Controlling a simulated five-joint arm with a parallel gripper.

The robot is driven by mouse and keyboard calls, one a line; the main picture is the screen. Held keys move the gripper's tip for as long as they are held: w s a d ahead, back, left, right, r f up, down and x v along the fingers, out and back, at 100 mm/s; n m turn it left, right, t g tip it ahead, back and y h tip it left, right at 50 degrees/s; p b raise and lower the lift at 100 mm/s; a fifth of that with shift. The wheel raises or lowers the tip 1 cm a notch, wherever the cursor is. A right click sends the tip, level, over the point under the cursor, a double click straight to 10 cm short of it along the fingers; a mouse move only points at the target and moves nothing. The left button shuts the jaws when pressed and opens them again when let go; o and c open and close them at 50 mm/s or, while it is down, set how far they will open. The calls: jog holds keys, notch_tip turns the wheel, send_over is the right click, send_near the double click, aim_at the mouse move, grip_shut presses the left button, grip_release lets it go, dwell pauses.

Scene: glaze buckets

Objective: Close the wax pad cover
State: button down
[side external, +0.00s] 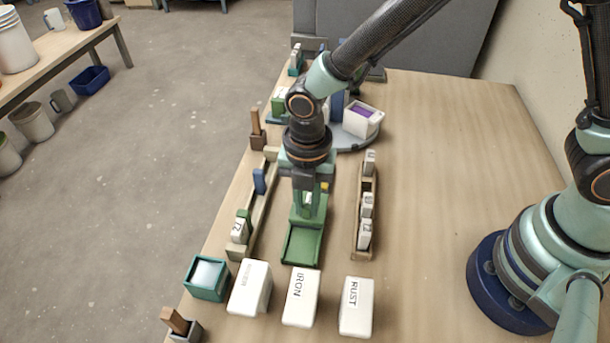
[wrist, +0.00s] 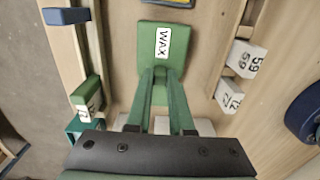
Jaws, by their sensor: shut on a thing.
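The wax pad (side external: 303,246) is a shallow green tray on the table, its inside uncovered towards the front in the side view. Its green cover (side external: 316,212) stands raised at the tray's back edge; its exact angle is hard to tell. In the wrist view the cover (wrist: 151,62) shows a white WAX label. My gripper (side external: 308,198) is above the back of the tray, shut on the cover. In the wrist view its fingertips (wrist: 162,72) meet at the cover's near edge. The fingers partly hide the cover and tray.
Wooden racks with tiles flank the pad, left (side external: 264,205) and right (side external: 367,210). The right table area is clear.

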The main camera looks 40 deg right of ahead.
aim_at(308, 204)
jog(key=c, duration=0.9)
grip_release()
jog(key=shift+r, duration=0.1)
jog(key=shift+r, duration=3.4)
jog(key=shift+d+r, duration=0.15)
jog(key=shift+d, duration=0.05)
jog(key=s+d+r+m+t, duration=0.1)
jog(key=d+r+m+t, duration=0.1)
jog(key=d+r+m, duration=0.2)
jog(key=d+r+m+t, duration=0.1)
jog(key=d+r+m, duration=0.3)
jog(key=d+m, duration=0.6)
jog(key=s+d+r+m+t, duration=0.1)
jog(key=d+r+m, duration=0.4)
jog(key=m, duration=0.8)
jog(key=shift+s+d+r+t, duration=0.15)
jog(key=shift+d+t, duration=0.25)
jog(key=shift+d, duration=0.4)
jog(key=shift+s+d+f+t, duration=0.15)
jog(key=shift+d+t, duration=0.25)
jog(key=shift+d, duration=0.4)
